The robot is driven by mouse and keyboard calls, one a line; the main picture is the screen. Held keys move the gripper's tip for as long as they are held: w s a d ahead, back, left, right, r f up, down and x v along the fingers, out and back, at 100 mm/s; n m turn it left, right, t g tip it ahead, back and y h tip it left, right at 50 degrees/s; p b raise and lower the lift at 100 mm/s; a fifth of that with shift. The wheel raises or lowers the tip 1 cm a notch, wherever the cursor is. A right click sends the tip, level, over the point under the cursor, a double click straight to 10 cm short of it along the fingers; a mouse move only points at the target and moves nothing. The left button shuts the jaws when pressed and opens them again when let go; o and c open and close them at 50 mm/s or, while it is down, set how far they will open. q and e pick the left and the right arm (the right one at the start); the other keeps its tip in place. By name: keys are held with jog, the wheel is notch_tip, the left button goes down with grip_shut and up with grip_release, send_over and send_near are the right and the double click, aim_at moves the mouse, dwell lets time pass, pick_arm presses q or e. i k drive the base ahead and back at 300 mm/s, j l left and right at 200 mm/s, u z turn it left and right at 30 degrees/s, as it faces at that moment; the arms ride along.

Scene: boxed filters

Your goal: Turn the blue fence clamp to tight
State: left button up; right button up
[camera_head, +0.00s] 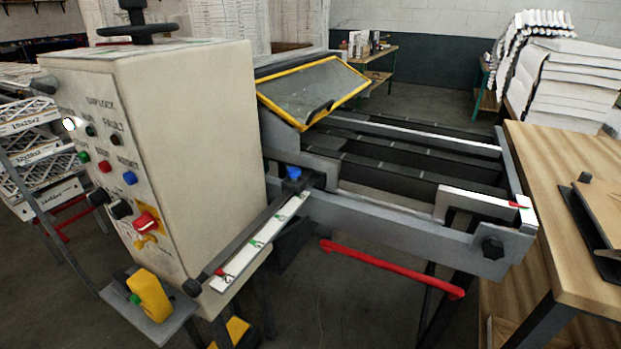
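The blue fence clamp (293,174) is a small blue knob near the middle of the view. It sits on a dark block at the far end of a white marked strip (258,243), beside the machine's grey frame. The strip carries green and red marks. The knob is small in view, and I cannot tell whether it is loose or tight. Neither of my grippers shows, and nothing touches the knob.
A beige control cabinet (205,150) with buttons and a red switch stands left of the clamp. A yellow-framed clear guard (312,92) is tilted up behind it. A red bar (390,268) runs along the front. A wooden table (560,215) stands at right.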

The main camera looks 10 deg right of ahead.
aim_at(293, 173)
jog(key=i+l, duration=0.95)
jog(key=l, duration=0.15)
